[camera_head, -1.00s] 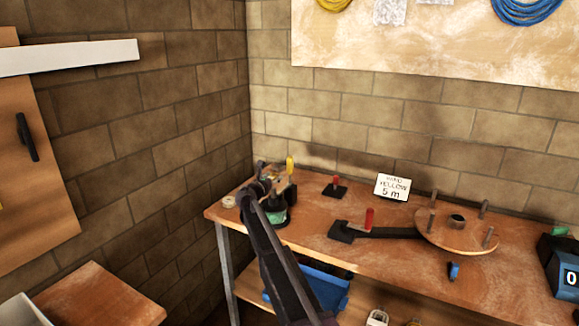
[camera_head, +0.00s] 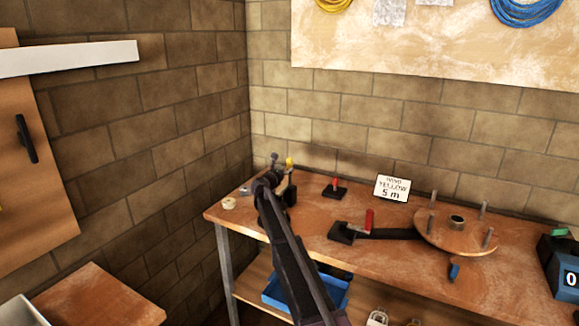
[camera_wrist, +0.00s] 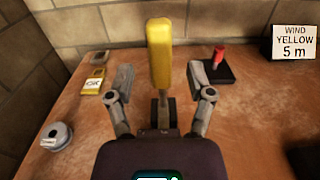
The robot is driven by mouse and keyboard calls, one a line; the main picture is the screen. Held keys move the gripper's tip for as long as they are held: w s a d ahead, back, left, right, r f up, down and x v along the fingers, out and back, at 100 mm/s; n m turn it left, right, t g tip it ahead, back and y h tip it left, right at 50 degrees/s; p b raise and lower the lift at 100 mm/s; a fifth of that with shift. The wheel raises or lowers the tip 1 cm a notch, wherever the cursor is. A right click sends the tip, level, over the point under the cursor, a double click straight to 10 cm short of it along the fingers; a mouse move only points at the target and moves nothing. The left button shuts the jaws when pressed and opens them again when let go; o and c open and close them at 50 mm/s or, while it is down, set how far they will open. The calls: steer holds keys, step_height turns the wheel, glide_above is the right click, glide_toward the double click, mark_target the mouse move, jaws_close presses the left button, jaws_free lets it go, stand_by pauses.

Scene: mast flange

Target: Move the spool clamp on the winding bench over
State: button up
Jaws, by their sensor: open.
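An upright yellow lever handle (camera_wrist: 159,55), which seems to belong to the spool clamp, stands near the left end of the winding bench. Its dark lower part shows between my fingers, but its base is hidden behind my gripper. My gripper (camera_wrist: 163,82) is open, with one finger on each side of the lever and visible gaps at both sides. In the head view, the lever's yellow tip (camera_head: 289,161) shows just above my gripper (camera_head: 283,178), and my arm covers much of that spot.
The winding bench (camera_head: 305,222) also carries a red lever on a black base (camera_head: 335,188), a sign (camera_head: 392,188) reading "WIND YELLOW 5 m", another red handle (camera_head: 369,219) and a round pegged wooden disc (camera_head: 450,238). A yellow tag (camera_wrist: 91,82) and a grey round piece (camera_wrist: 57,136) lie left.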

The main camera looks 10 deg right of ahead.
mark_target(288, 165)
steer(key=shift+x, duration=2.25)
jaws_close()
